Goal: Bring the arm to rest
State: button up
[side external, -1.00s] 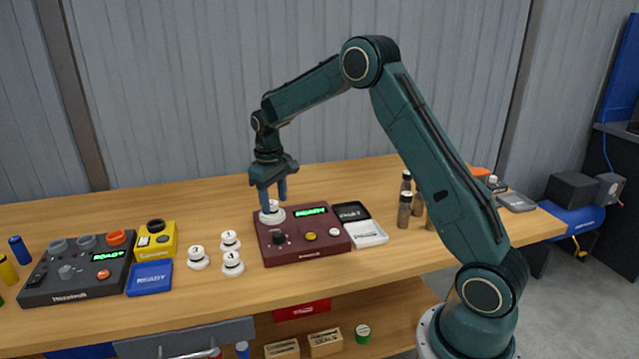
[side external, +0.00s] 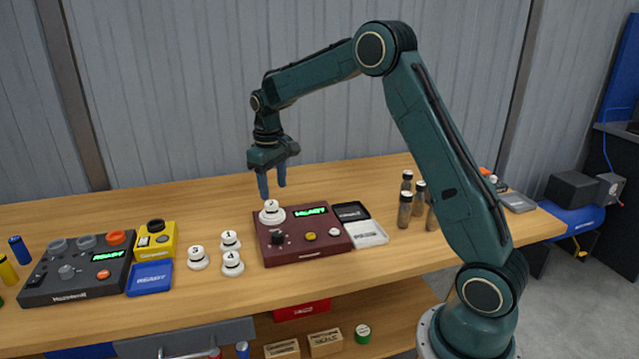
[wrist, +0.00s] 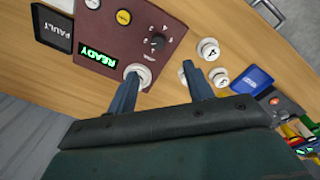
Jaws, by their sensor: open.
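My gripper (side external: 272,185) is open and empty, raised a little above the dark red console (side external: 325,252). A white numbered knob-like piece (side external: 271,213) sits on the console's back left corner, just below my fingertips and apart from them. The console's green display (side external: 310,211) is lit; in the wrist view the display (wrist: 98,57) reads READY. In the wrist view my gripper (wrist: 165,82) shows its two fingers spread, with the white piece (wrist: 138,74) beyond the left finger, partly hidden by it.
Several white numbered pieces (side external: 231,263) stand left of the console. A dark console (side external: 75,285), a yellow box (side external: 157,241) and a blue READY plate (side external: 150,277) are further left. Black (side external: 351,211) and white (side external: 367,234) plates and small bottles (side external: 404,210) stand right. The air above is clear.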

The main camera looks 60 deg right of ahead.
jog(key=s+a+r+t, duration=0.3)
jog(key=s+a+r, duration=0.6)
jog(key=s+r, duration=0.35)
jog(key=s+a+t, duration=0.1)
jog(key=s+a, duration=0.1)
jog(key=s, duration=0.7)
jog(key=s+a+f+t, duration=0.1)
jog(key=s+a, duration=0.2)
jog(key=s, duration=0.7)
jog(key=shift+a+f+n+y, duration=0.15)
jog(key=shift+a+n+y, duration=0.15)
jog(key=shift+n, duration=0.1)
